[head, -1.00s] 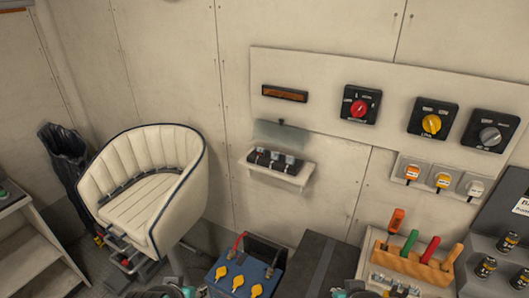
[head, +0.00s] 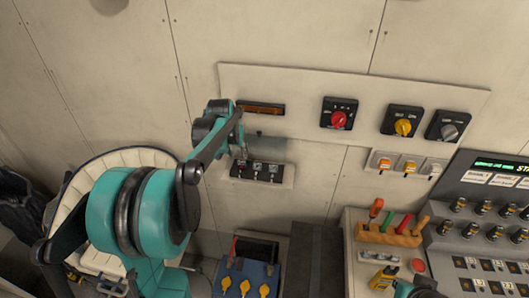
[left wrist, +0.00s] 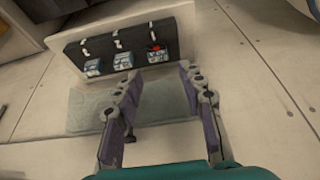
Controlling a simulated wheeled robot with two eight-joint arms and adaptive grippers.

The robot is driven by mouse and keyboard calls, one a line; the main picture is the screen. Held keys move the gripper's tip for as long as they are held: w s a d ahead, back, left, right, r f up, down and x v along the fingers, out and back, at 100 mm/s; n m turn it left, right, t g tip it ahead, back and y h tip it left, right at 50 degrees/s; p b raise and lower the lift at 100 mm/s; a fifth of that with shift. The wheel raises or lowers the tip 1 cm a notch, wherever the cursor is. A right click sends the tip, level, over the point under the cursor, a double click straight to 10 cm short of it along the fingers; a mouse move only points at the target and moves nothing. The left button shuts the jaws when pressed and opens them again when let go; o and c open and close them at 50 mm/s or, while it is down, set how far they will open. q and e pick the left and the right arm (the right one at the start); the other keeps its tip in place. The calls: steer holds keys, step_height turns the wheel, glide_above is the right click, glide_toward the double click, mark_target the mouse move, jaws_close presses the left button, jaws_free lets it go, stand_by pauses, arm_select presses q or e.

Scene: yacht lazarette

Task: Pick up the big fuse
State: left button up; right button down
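In the left wrist view the fuses are the left one (left wrist: 75,74), the middle one (left wrist: 123,61) and the right one (left wrist: 157,56), which has a red mark. I cannot tell which is the big fuse. My left gripper (head: 240,152) is at the wall just above the block. In the left wrist view the left gripper (left wrist: 155,80) is open and empty, its fingertips just short of the block. My right gripper's fingers are out of view.
A clear cover (left wrist: 150,108) stands out beside the block, close to the fingers. A panel with rotary switches (head: 338,113) is to the right. A battery (head: 262,274) and a tool rack (head: 388,235) are below. A seat (head: 115,160) is behind my left arm.

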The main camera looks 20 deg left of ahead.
mark_target(241, 162)
arm_select(q)
steer(key=x, duration=0.8)
steer(key=shift+w+d+b, duration=0.15)
steer(key=shift+w+b, duration=0.05)
steer(key=shift+b, duration=0.15)
steer(key=shift+s, duration=0.1)
steer(key=c, duration=0.6)
